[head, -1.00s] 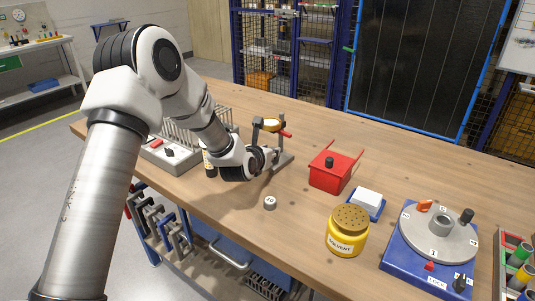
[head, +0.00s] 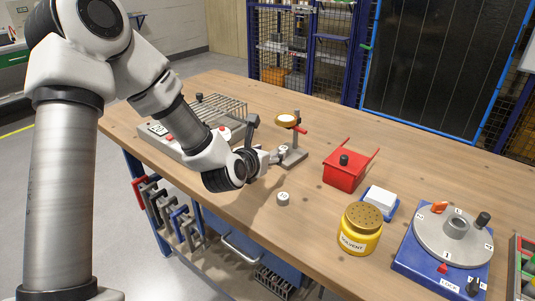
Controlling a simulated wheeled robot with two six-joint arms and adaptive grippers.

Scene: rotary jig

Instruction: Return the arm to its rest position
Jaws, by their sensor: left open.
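My left arm comes in from the left, its white and grey links reaching over the wooden workbench (head: 315,215). My left gripper (head: 270,142) is open, with nothing seen between its fingers. My right gripper is not in view.
A grey unit with a wire rack (head: 215,106) is behind my forearm, partly hidden. To the right are a red box (head: 343,171), a white block in a blue tray (head: 380,200), a yellow solvent pot (head: 361,232) and the blue-based rotary jig (head: 447,245). Tools hang at the front left edge.

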